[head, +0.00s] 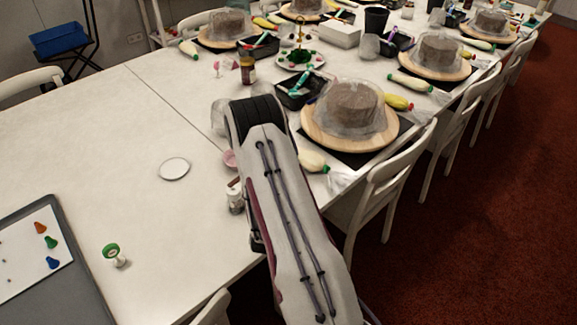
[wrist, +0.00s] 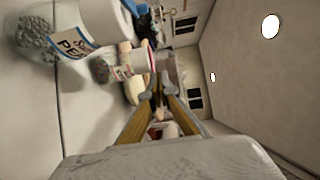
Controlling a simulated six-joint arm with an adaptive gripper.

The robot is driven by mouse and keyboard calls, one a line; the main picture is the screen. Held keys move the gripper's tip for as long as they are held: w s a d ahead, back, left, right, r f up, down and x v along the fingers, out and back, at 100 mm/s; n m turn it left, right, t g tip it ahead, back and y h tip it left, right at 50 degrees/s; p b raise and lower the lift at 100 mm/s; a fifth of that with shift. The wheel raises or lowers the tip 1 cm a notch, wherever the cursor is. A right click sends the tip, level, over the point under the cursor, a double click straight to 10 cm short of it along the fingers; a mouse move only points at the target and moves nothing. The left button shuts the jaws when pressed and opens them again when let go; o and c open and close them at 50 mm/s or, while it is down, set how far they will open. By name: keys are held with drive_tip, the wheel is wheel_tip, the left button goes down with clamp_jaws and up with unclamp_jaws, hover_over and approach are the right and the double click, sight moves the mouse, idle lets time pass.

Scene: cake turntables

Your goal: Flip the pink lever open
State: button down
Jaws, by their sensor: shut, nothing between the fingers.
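My gripper (wrist: 160,88) shows in the wrist view with its two fingers closed together and nothing between them. In the head view my own arm hides it. The wrist view is turned on its side. A small clear jar (wrist: 122,66) with a white label lies just beyond the fingertips, and a thin pink edge (wrist: 152,60) shows at its end. I cannot tell whether this edge is the pink lever, or whether the fingers touch it. In the head view a small pink round thing (head: 230,158) is partly hidden beside my arm.
A larger labelled jar (wrist: 88,25) is close in the wrist view. In the head view, a small jar (head: 236,199) stands left of my arm and a covered cake (head: 352,108) right of it.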

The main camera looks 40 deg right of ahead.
drive_tip(key=w+d+n+t+y, duration=0.2)
drive_tip(key=d+n+t+y, duration=0.5)
drive_tip(key=n+y, duration=0.6)
drive_tip(key=d+y, duration=0.1)
drive_tip(key=y, duration=0.4)
drive_tip(key=shift+w+n+y, duration=0.2)
drive_tip(key=shift+n+y, duration=0.1)
idle(1.3)
drive_tip(key=shift+s, duration=0.1)
drive_tip(key=v, duration=1)
drive_tip(key=shift+d, duration=0.2)
idle(0.5)
